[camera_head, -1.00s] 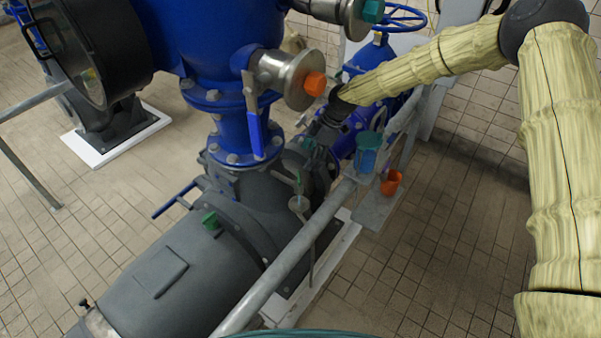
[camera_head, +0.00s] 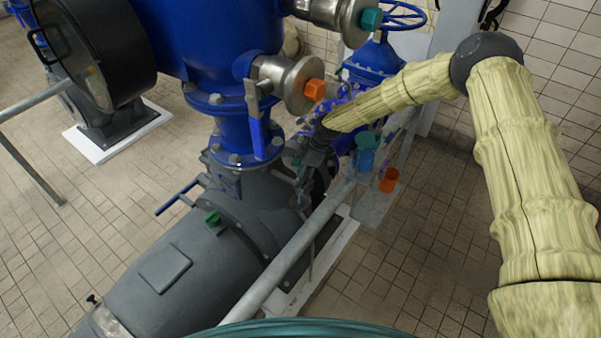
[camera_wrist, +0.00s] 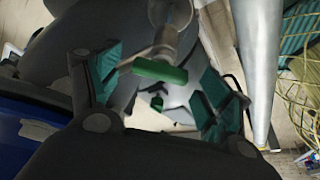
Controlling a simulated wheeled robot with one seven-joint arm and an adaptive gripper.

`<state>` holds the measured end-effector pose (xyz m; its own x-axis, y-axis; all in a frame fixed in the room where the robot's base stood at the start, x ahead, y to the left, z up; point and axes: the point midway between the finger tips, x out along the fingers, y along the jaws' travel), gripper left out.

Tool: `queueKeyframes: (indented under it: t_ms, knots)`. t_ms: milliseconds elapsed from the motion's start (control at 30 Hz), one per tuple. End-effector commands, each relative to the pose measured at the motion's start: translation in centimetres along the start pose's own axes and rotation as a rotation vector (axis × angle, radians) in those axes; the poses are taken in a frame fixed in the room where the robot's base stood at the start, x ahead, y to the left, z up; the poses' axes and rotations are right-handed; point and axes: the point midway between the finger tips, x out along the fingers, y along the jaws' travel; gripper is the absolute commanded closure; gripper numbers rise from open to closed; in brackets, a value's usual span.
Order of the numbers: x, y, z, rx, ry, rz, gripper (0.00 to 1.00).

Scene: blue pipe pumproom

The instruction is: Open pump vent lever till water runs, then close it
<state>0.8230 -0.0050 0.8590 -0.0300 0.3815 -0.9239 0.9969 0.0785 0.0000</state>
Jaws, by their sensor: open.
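The pump (camera_head: 165,275) is a grey casing under a blue pipe. In the wrist view, a small valve (camera_wrist: 172,15) carries a green lever handle (camera_wrist: 160,71), which lies crosswise between the teal finger pads. My gripper (camera_wrist: 160,64) is open around the handle, with a visible gap on each side. In the head view my gripper (camera_head: 303,166) points down at the small fittings beside the blue pipe neck. The lever is too small and covered to make out there. No running water shows.
A grey rail (camera_head: 290,260) runs close in front of the gripper. A blue lever (camera_head: 257,130) hangs below a steel valve with an orange cap (camera_head: 315,90). A blue cup (camera_head: 366,155) and an orange cup (camera_head: 389,180) stand on a plate right of the rail.

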Motion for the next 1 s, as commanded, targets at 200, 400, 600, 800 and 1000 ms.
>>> queueKeyframes:
  t_ms: [200,400,600,800,1000]
  knots:
    - [0.03,-0.01,0.00,0.000,0.000,0.000,0.25]
    - [0.02,-0.01,0.00,0.000,0.000,0.000,0.61]
    - [0.04,-0.01,0.01,0.003,0.000,0.002,0.67]
    - [0.21,-0.06,0.04,0.045,0.000,0.020,0.67]
    - [0.35,-0.10,0.10,0.154,-0.001,0.066,0.67]
